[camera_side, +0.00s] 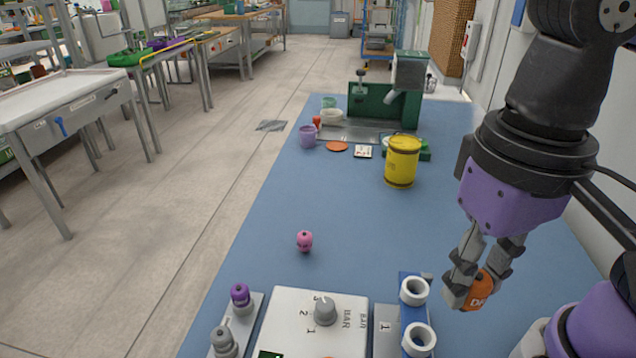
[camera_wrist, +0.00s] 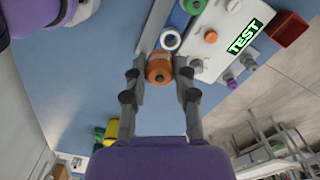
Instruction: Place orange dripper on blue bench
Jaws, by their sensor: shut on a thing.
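I cannot tell whether the dripper touches the bench.
A blue rack with white rings (camera_side: 417,290) stands just left of my gripper. A grey control box (camera_side: 310,325) with a dial is beside it. A pink dripper (camera_side: 304,241) and a yellow canister (camera_side: 402,160) stand on the bench.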

